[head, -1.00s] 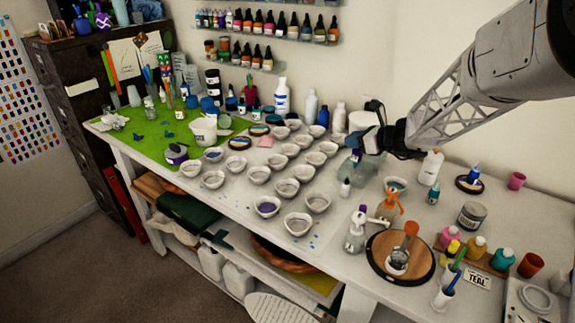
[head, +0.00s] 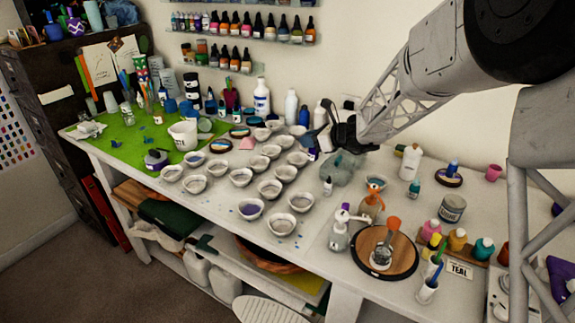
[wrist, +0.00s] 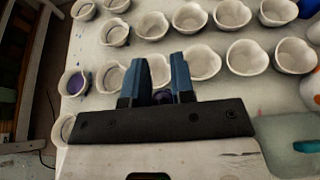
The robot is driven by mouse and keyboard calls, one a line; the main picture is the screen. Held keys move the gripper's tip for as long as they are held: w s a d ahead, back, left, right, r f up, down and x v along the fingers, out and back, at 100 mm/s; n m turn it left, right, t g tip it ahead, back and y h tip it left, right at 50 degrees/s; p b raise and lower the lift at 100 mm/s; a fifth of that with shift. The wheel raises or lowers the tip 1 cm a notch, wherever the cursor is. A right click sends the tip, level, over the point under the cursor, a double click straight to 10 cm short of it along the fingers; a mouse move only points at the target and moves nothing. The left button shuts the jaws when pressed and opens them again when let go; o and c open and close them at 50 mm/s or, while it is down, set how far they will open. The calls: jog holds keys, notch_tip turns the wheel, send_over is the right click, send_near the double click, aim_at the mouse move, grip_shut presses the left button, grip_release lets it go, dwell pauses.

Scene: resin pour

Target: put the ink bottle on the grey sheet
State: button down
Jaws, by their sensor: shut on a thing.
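My gripper (head: 318,142) is at the back of the table, just right of the rows of white cups. Its two blue fingers also show in the wrist view (wrist: 160,92). They are shut on the ink bottle (wrist: 163,97), of which only a small dark purple part shows between them. The rest of the bottle is hidden by the fingers and the gripper body. The grey sheet (head: 222,194) lies flat on the white table under the white cups, with small blue spots on it.
A clear greenish vessel (head: 343,170) stands close right of my gripper. White bottles (head: 290,106) stand behind. A pump bottle (head: 340,232) and a round wooden board (head: 385,252) are nearer the front.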

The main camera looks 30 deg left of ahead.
jog(key=shift+f, duration=2.85)
jog(key=shift+f, duration=1.85)
jog(key=shift+f, duration=0.1)
jog(key=c, duration=1)
grip_release()
jog(key=shift+o, duration=0.2)
